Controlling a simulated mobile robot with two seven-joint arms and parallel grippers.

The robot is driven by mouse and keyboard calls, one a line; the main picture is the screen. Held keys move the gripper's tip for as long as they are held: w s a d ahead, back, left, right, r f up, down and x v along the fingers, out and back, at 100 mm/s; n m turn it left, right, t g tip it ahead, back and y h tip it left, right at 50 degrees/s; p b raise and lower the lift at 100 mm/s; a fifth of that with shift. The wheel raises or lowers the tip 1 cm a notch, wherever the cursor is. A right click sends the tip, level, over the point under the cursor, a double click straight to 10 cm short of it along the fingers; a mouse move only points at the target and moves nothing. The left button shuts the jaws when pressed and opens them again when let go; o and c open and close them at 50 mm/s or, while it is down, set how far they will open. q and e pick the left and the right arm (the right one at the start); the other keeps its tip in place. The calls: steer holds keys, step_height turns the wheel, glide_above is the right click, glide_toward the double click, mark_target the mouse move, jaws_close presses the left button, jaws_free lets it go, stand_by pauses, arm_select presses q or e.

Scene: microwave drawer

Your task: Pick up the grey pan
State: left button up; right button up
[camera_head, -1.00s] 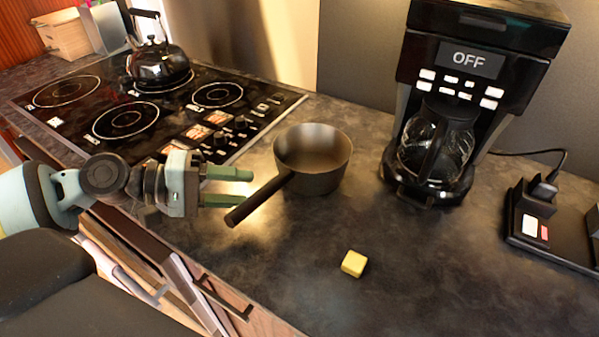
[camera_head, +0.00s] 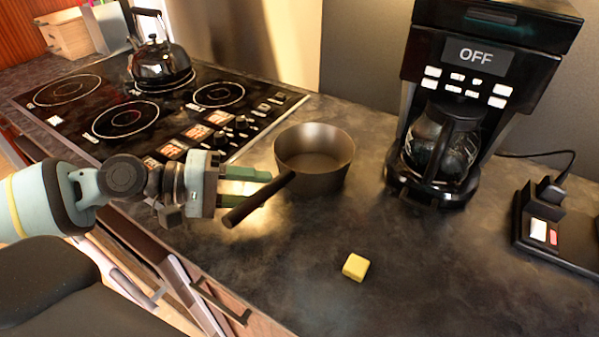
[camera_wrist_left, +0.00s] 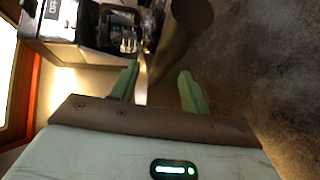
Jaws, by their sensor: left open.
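The grey pan (camera_head: 314,160) stands upright on the dark counter, right of the stove. Its dark handle (camera_head: 258,200) points toward the lower left. My left gripper (camera_head: 258,186) is open, with its green fingers reaching right at the handle. In the head view the handle passes in front of part of the fingers. In the left wrist view the two green fingers (camera_wrist_left: 158,88) are apart, and the pan (camera_wrist_left: 190,22) with its handle (camera_wrist_left: 165,62) shows ahead, between and beyond the fingertips. Whether the fingers touch the handle, I cannot tell. My right gripper is not in view.
A black coffee maker (camera_head: 478,100) stands behind and right of the pan. A yellow block (camera_head: 355,267) lies on the counter (camera_head: 430,270) in front. A black kettle (camera_head: 160,62) sits on the stove (camera_head: 130,118). The counter around the block is clear.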

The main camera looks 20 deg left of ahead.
mark_target(270, 189)
arm_select(q)
steer(key=shift+p+x, duration=0.4)
steer(key=shift+x, duration=0.7)
steer(key=shift+w+d, duration=0.3)
steer(key=shift+d, duration=0.1)
jaws_close()
